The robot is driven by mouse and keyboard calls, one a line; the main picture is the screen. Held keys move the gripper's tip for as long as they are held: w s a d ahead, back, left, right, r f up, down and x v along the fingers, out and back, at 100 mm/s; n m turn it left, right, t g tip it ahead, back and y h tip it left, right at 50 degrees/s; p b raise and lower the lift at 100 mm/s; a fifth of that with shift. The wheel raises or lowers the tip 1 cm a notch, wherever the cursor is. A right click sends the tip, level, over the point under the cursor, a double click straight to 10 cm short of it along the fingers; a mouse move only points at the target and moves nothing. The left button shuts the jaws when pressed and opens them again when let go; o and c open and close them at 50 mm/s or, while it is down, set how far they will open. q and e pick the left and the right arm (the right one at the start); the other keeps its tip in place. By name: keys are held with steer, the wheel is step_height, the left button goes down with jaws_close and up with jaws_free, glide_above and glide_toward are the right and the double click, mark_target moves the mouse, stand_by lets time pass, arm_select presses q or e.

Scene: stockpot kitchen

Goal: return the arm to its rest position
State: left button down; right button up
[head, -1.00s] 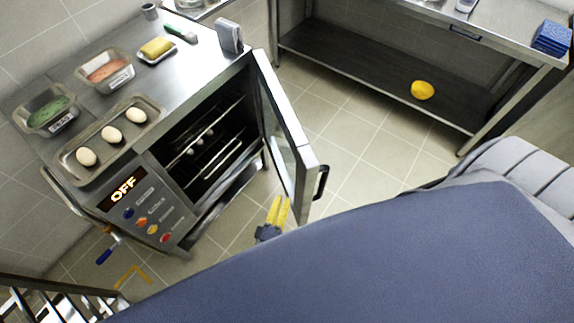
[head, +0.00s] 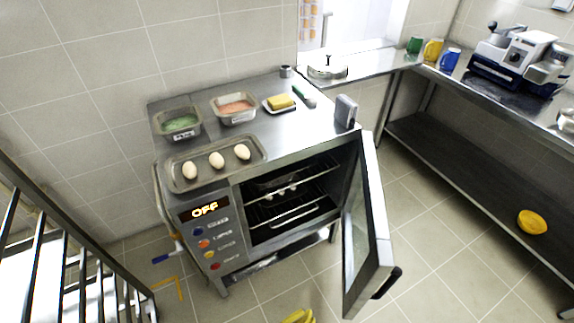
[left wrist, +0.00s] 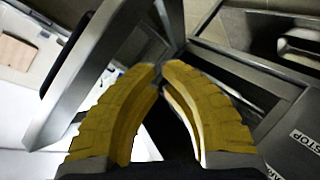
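My left gripper (head: 300,317) shows only as yellow fingertips at the bottom edge of the head view, in front of the oven and left of its open door (head: 366,230). In the left wrist view its two yellow fingers (left wrist: 160,70) come together at the tips, with nothing seen between them. A grey metal frame and a panel marked STOP (left wrist: 304,142) show around the fingers there. My right gripper is not in view. The rest of the left arm is hidden below the head picture.
The oven (head: 215,265) reads OFF; its door stands open to the right.

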arm_select(q)
steer(key=s+a+f+m+g+y, duration=0.2)
steer(key=s+a+f+y, duration=0.15)
steer(key=a+f, duration=0.55)
steer(key=s+a+f+m+g+y, duration=0.25)
steer(key=s+a+f, duration=0.25)
steer(key=a+f, duration=0.45)
steer(key=s+a+f+g+y, duration=0.1)
steer(key=s+a+f+g, duration=0.1)
steer(key=s+a+f, duration=0.2)
steer(key=s+a+f+g+y, duration=0.1)
steer(key=s+a+f, duration=0.3)
steer(key=s+a, duration=0.6)
steer(key=s+y, duration=0.1)
steer(key=s, duration=0.3)
steer(key=shift+s+f+g, duration=0.3)
steer(key=shift+s+g, duration=0.05)
steer(key=shift+s, duration=0.05)
